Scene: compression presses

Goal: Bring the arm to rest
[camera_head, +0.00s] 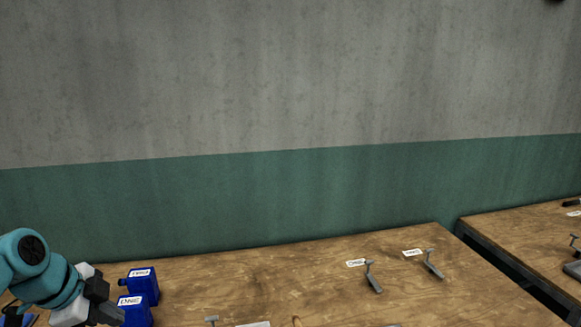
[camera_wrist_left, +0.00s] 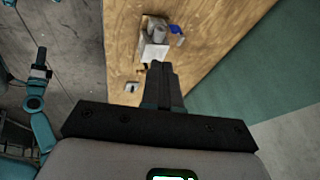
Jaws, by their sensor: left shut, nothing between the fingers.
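My left arm comes in at the lower left of the head view. Its gripper (camera_head: 108,312) is over the left part of the wooden table (camera_head: 290,270), beside two blue containers (camera_head: 137,297). In the left wrist view the left gripper's fingers (camera_wrist_left: 160,68) are together, with nothing between them. They point toward the table top (camera_wrist_left: 185,60). My right gripper does not show clearly in either view.
Two small grey metal pieces with white labels (camera_head: 374,278) (camera_head: 433,264) are on the table. A second table (camera_head: 530,235) stands at the right across a gap. A green and grey wall (camera_head: 290,190) is behind. The table's middle is mostly clear.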

